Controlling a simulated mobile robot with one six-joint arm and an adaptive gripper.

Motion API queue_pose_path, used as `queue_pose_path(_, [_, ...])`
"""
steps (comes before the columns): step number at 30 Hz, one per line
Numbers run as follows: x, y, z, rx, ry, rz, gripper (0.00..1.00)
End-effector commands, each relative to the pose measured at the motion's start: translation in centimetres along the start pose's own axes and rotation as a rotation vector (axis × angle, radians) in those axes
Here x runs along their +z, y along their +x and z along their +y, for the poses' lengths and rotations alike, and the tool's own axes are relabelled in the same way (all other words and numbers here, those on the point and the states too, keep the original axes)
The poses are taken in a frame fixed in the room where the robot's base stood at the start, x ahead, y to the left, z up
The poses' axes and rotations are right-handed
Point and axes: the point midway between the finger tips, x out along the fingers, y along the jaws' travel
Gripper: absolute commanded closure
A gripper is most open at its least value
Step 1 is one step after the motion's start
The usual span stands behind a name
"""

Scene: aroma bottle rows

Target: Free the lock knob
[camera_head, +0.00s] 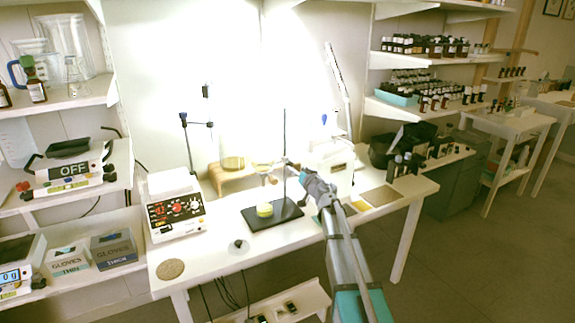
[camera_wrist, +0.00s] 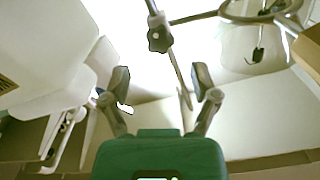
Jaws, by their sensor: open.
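The lock knob (camera_wrist: 158,38) is a dark, lobed knob in the upper middle of the wrist view, on the clamp of a thin stand rod (camera_wrist: 181,80). My gripper (camera_wrist: 162,82) is open, its two fingers spread on either side below the knob in the picture and apart from it. Nothing is between the fingertips except the rod seen behind. In the head view my gripper (camera_head: 289,164) is beside the upright rod (camera_head: 285,135) of the stand; the knob is too small to make out there. The ring (camera_wrist: 262,12) shows at the upper right of the wrist view.
A hotplate-like device (camera_head: 175,210) stands at left, and a white machine (camera_head: 335,165) close right of my gripper. The front table is mostly clear.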

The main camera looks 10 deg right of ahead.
Motion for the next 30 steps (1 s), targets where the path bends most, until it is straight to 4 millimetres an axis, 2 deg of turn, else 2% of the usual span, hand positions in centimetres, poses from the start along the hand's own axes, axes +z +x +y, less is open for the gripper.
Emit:
queue_pose_path(1, [0.0,1.2,0.1,-0.001,0.000,0.000,0.22])
queue_pose_path(3, [0.0,2.3,0.1,-0.002,0.000,-0.001,0.22])
queue_pose_path(12, [0.0,5.4,0.0,-0.001,0.000,0.000,0.22])
queue_pose_path(26, [0.0,6.0,-0.1,-0.001,0.000,0.000,0.22])
queue_pose_path(30, [0.0,6.0,-0.1,-0.001,0.000,0.000,0.45])
